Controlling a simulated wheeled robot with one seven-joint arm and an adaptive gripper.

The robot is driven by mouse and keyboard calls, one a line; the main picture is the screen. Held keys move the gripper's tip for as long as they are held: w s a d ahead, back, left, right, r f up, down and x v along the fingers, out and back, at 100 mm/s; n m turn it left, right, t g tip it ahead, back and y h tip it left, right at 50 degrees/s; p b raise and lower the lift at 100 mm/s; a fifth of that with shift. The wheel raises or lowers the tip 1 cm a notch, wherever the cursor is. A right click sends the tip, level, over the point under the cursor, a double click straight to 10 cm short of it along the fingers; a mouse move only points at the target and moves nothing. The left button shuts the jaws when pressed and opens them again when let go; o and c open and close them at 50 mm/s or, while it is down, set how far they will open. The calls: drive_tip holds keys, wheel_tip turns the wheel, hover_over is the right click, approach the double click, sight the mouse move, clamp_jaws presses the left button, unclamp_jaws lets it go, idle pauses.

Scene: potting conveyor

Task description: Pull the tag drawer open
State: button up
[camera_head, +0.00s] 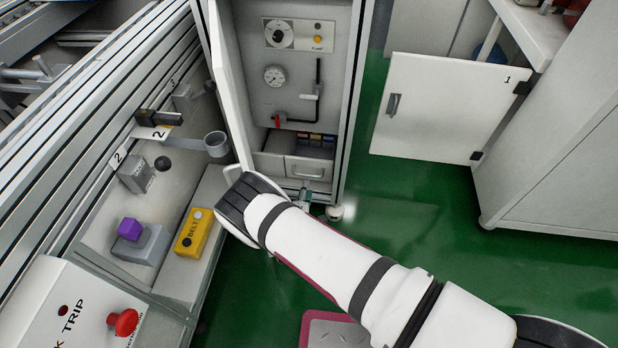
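The tag drawer (306,168) is a small grey drawer front with a bar handle, low in the open tall cabinet. Several small coloured pieces (318,138) show above and behind its front, beside a dark gap. I cannot tell how far out the drawer stands. My gripper (306,190) is just below the drawer front, close to its handle. My wrist and forearm hide most of it. I cannot tell whether its fingers touch the handle or whether they are open or shut.
The cabinet's door (232,80) stands open on the left. Inside are a gauge (275,77) and a red-handled valve (279,119). Green floor (400,215) is clear to the right.

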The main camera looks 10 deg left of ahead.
sight(309, 175)
drive_tip(key=b+x, duration=0.3)
drive_tip(key=x, duration=0.5)
clamp_jaws()
